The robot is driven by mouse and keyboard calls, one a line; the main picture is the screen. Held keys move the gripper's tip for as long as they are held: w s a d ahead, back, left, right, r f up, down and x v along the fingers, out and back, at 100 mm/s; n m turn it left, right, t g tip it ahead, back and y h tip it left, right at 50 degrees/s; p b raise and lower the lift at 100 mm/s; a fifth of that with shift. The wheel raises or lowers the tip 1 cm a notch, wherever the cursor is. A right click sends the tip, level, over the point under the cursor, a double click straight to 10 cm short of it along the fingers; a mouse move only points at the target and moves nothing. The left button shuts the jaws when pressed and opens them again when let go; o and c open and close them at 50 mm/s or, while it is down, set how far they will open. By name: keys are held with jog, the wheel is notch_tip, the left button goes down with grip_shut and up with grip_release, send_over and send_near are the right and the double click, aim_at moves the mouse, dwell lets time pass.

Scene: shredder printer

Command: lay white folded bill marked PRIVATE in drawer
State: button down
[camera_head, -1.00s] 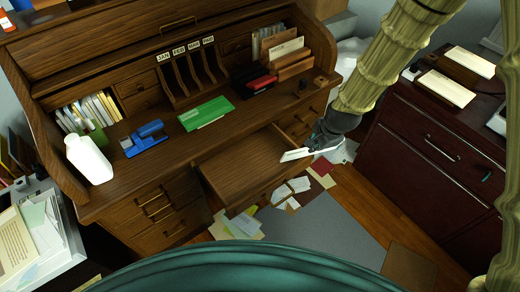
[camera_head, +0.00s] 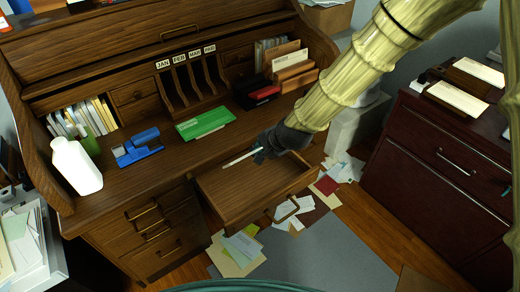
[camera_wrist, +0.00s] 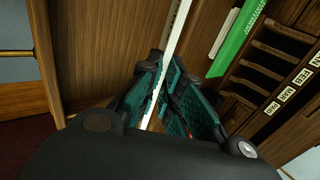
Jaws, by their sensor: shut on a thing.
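My gripper (camera_head: 262,152) is shut on a thin white folded bill (camera_head: 241,157), held at its edge. The bill shows nearly edge-on, and no marking on it is readable. In the wrist view the bill (camera_wrist: 176,45) stands between the teal finger pads of my gripper (camera_wrist: 160,95). The open, empty-looking drawer (camera_head: 235,199) sticks out from the middle of the desk. My gripper and the bill are above the drawer's back part, close to the desk's front edge. I cannot tell the exact height.
Papers (camera_head: 240,248) lie scattered on the floor below. A dark red cabinet (camera_head: 440,150) stands at right.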

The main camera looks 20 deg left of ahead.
jog(key=shift+r, duration=0.1)
notch_tip(320, 180, down, 11)
jog(key=w+a+b, duration=0.1)
jog(key=a+b, duration=0.1)
jog(key=b, duration=0.2)
jog(key=shift+w+a+r, duration=0.15)
jog(key=shift+w+a, duration=0.05)
jog(key=shift+w, duration=0.2)
dwell(0.6)
jog(key=c, duration=1.5)
grip_release()
